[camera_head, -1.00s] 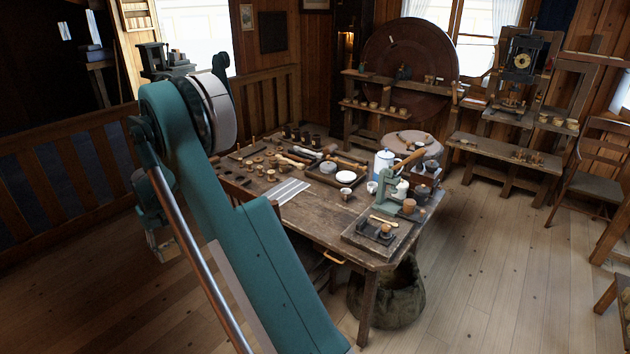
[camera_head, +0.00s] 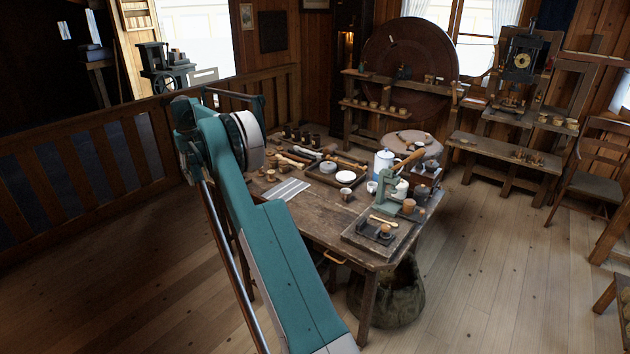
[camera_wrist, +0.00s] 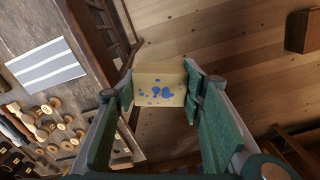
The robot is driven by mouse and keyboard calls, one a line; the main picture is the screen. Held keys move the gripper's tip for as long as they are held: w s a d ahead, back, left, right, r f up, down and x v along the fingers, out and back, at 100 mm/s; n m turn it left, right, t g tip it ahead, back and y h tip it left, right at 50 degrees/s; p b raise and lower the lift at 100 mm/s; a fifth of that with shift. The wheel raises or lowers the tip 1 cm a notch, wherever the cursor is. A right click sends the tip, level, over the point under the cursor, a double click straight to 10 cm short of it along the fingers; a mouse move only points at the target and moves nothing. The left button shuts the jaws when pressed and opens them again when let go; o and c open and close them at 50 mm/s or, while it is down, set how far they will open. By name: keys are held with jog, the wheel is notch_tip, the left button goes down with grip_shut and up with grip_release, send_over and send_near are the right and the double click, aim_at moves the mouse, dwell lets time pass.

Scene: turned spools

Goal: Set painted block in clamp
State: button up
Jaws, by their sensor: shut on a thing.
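The painted block (camera_wrist: 158,72) is pale wood with blue paint spots. It shows in the wrist view between the two green fingers of my gripper (camera_wrist: 160,88), which is shut on it. The block is held above the plank floor, beside the table edge. In the head view my arm hides the gripper and block. A pale green C-shaped device (camera_head: 386,190) stands at the table's right end and may be the clamp; I cannot tell for certain. Its opening is too small to make out.
The wooden table (camera_head: 325,222) carries turned spools, tools, mugs and a white-blue pot (camera_head: 384,162). A striped pale sheet (camera_head: 287,190) lies near its left edge. A dark tray (camera_head: 362,243) sits at the front right corner. A railing (camera_head: 80,175) stands at left.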

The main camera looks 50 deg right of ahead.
jog(key=s+d+r+m, duration=0.1)
jog(key=d, duration=0.8)
jog(key=m+b, duration=0.5)
jog(key=m, duration=0.8)
send_over(328, 198)
notch_tip(328, 198, down, 17)
jog(key=shift+a+f, duration=0.1)
jog(key=shift+f+b, duration=0.4)
jog(key=shift+f, duration=2.75)
